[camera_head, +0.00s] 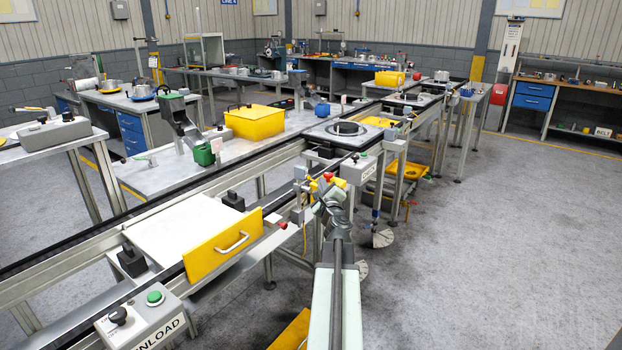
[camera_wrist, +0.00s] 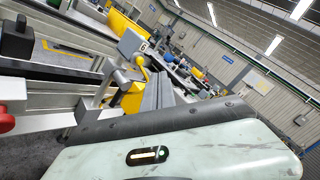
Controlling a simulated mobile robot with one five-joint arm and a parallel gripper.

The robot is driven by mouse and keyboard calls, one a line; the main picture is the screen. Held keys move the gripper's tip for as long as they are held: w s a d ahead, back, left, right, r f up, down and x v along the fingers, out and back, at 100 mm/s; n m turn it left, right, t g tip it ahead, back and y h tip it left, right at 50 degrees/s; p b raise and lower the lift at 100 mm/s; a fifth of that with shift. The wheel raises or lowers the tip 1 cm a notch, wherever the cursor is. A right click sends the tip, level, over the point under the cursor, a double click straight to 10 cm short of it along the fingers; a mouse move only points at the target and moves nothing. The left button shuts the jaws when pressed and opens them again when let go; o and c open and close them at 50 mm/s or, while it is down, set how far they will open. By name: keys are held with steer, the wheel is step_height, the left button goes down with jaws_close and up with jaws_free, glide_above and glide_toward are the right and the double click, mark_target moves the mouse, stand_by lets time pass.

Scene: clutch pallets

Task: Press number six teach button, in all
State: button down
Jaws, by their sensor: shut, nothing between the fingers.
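A small grey unit marked 6 (camera_wrist: 143,46) stands above the rail in the wrist view, with a yellow curved part (camera_wrist: 141,68) beside it. No separate button face can be made out on it. In the head view a small pale unit (camera_head: 300,172) stands at the conveyor's near side, close to yellow and red knobs; its marking is too small to read. My gripper (camera_head: 327,192) is shut and empty at the end of my raised arm, near these knobs. Its fingertips are small and hard to separate from the fittings behind. I cannot tell whether it touches anything.
The conveyor (camera_head: 205,268) carries a white plate with a yellow handled panel (camera_head: 224,246). A control box with a green button (camera_head: 150,310) is at the near end. Another control box (camera_head: 358,169) stands right of my gripper. Open floor (camera_head: 500,240) lies to the right.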

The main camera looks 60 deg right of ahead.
steer(key=s, duration=0.3)
steer(key=shift+s, duration=0.15)
stand_by(0.6)
